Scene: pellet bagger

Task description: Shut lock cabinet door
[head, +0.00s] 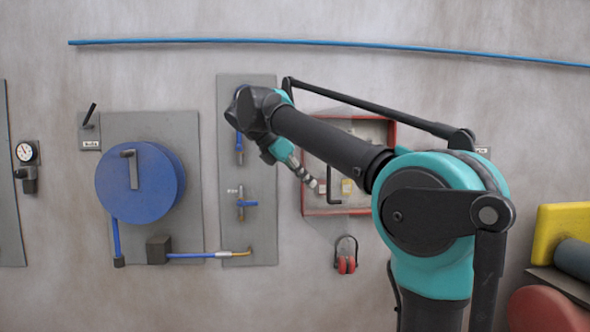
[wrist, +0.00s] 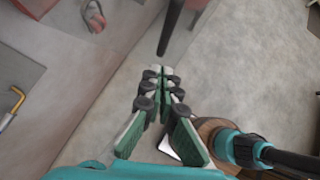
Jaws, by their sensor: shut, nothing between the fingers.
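The lock cabinet (head: 345,212) is a shallow red-edged box on the wall, partly hidden behind my arm. Its grey inside shows, with small yellow and pale items in it. A black bar handle (head: 331,187) stands in front of its left part. I cannot make out the door panel or its angle clearly. My gripper (head: 314,183) is shut and empty, its tips just left of the handle in the head view. In the wrist view the shut fingers (wrist: 161,70) point towards a dark bar (wrist: 170,28), with a small gap showing. A red cabinet corner (wrist: 36,6) shows at upper left.
Red ear defenders (head: 346,262) hang below the cabinet. Left of it is a grey panel (head: 235,160) with blue valves, then a blue hose reel (head: 140,190). A yellow block (head: 563,228) and a red rounded object (head: 548,312) are at lower right. Open floor (wrist: 260,70) shows in the wrist view.

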